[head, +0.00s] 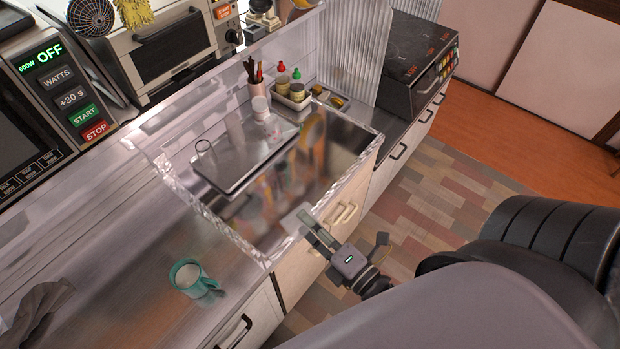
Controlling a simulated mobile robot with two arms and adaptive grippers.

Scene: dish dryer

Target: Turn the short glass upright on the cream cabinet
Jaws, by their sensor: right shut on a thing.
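Cream cabinet fronts (300,265) show below the counter edge, but I cannot tell whether this is the cream cabinet of the task. My left gripper is not in view.
Small bottles in a white tray (290,101) stand behind the box. A microwave (35,110) and toaster oven (170,50) line the back.

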